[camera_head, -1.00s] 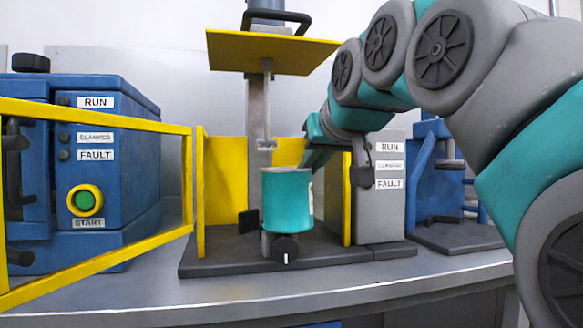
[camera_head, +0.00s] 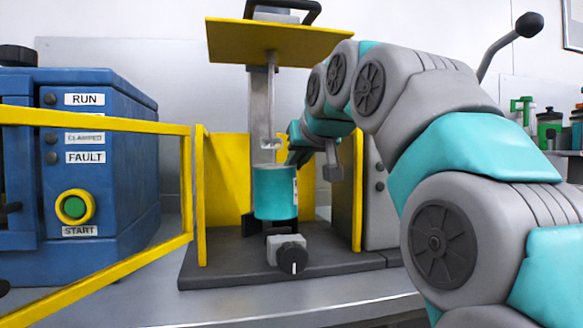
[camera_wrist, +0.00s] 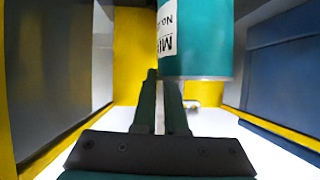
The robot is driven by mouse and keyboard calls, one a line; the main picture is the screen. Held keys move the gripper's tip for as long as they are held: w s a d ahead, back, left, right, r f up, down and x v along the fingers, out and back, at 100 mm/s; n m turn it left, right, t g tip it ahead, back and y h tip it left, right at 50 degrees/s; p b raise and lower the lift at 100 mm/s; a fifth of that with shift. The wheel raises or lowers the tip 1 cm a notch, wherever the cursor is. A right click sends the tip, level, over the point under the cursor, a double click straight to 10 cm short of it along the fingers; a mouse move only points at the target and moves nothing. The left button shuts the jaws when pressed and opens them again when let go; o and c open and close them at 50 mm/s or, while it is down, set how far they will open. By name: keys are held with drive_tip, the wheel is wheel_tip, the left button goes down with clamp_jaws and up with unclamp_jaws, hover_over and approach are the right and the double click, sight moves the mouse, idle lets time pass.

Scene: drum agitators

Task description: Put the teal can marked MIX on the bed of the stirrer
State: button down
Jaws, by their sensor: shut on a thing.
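The teal can (camera_head: 275,194) is upright inside the stirrer, in front of its shaft (camera_head: 262,108) and between the yellow side panels. In the wrist view the teal can (camera_wrist: 207,45) shows a white label with part of MIX, upside down. My gripper (camera_head: 296,157) is shut on the can from its back right side. In the wrist view my gripper's dark fingers (camera_wrist: 164,95) reach up to the can. The stirrer's dark bed (camera_head: 235,262) lies below. A dark part shows under the can; I cannot tell whether they touch.
A yellow plate (camera_head: 280,40) hangs above the can. A black knob (camera_head: 292,254) sits at the bed's front. An open yellow frame (camera_head: 95,120) and a blue cabinet (camera_head: 125,185) with a green START button (camera_head: 73,207) stand left. Bottles (camera_head: 549,124) stand far right.

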drive_tip(key=shift+w+a+r, duration=0.1)
drive_tip(key=shift+w+a, duration=0.2)
drive_tip(key=shift+w, duration=0.45)
drive_tip(key=shift+w+a+f+b, duration=0.1)
drive_tip(key=shift+w+f+b, duration=0.2)
drive_tip(key=shift+f, duration=0.25)
drive_tip(key=shift+s+f, duration=0.2)
drive_tip(key=shift+f, duration=0.1)
drive_tip(key=shift+f+b, duration=0.55)
drive_tip(key=shift+f, duration=0.05)
drive_tip(key=c, duration=1)
unclamp_jaws()
drive_tip(key=shift+o, duration=0.2)
